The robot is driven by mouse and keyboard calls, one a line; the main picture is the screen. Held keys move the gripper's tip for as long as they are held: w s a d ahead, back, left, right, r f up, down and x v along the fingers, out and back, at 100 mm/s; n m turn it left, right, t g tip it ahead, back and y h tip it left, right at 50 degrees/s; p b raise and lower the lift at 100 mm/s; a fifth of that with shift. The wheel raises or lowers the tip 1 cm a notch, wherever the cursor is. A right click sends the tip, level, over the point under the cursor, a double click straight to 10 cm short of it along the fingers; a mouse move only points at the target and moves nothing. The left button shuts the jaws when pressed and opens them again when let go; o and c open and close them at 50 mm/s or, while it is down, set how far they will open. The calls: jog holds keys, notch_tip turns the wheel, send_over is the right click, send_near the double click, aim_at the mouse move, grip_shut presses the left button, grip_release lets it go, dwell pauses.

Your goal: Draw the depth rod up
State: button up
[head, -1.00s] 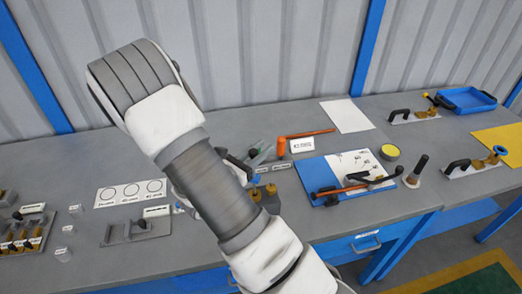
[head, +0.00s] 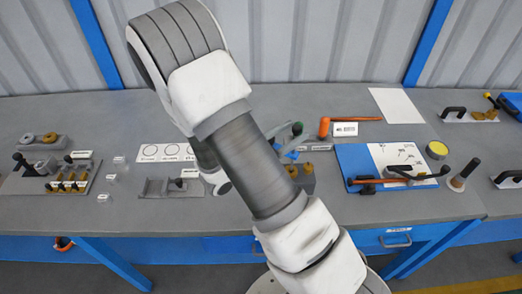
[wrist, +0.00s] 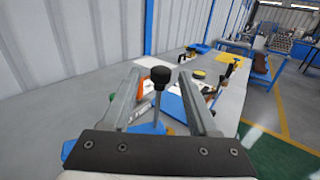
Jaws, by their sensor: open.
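The depth rod (wrist: 158,106), a thin grey upright rod with a black knob (wrist: 161,75), stands between my fingers in the wrist view. A blue part (wrist: 149,128) shows low around its foot. My gripper (wrist: 160,84) is open, with one finger on each side of the rod and visible space on both sides. In the head view the dark knob (head: 297,128) shows just right of my arm. My arm hides most of the gripper and the area below it there.
To the right lie an orange-handled tool (head: 325,126), a label card (head: 345,129) and a blue board (head: 352,160) with dark tools. Left are a sheet with circles (head: 165,152), a grey holder (head: 160,188) and a rack of brass parts (head: 68,180). A wall runs behind.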

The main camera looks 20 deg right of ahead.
jog(key=b+v, duration=0.1)
jog(key=v, duration=1.1)
jog(key=shift+a, duration=0.3)
jog(key=shift+s+r, duration=0.1)
